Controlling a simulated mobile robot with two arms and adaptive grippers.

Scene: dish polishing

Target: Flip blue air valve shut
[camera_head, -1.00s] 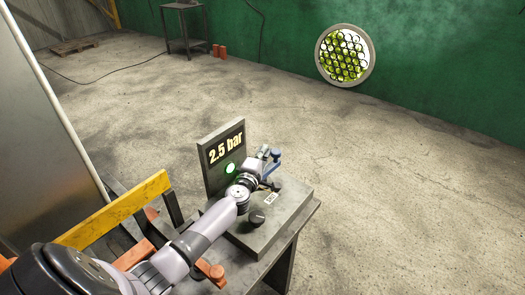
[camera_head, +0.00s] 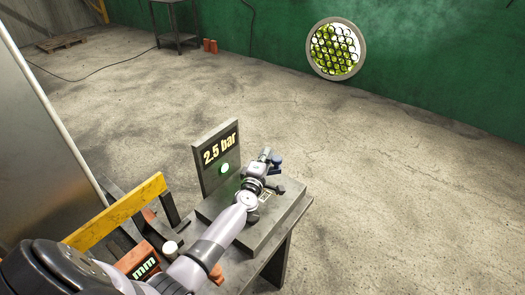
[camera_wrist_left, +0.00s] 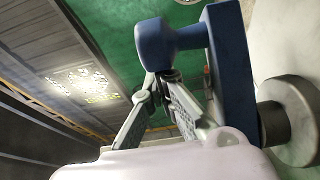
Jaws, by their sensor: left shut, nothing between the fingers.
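The blue air valve lever (camera_head: 276,161) is at the back right of the grey box (camera_head: 283,217) with the "2.5 bar" panel (camera_head: 217,157). My left gripper (camera_head: 266,154) is right beside the lever, on its left, with its arm reaching over the box. In the left wrist view the blue lever (camera_wrist_left: 230,70) is large and close, with a rounded knob at one end and a grey round pivot (camera_wrist_left: 290,120) at the other. The left fingers (camera_wrist_left: 165,78) come together next to the knob with nothing between them. Whether they touch it, I cannot tell. My right gripper is not in view.
A green lamp (camera_head: 225,168) glows on the panel. A yellow bar (camera_head: 115,211) and an orange device marked "mm" (camera_head: 140,262) stand to the left of the box. A round wall opening (camera_head: 336,49) is at the back. The floor on the right is clear.

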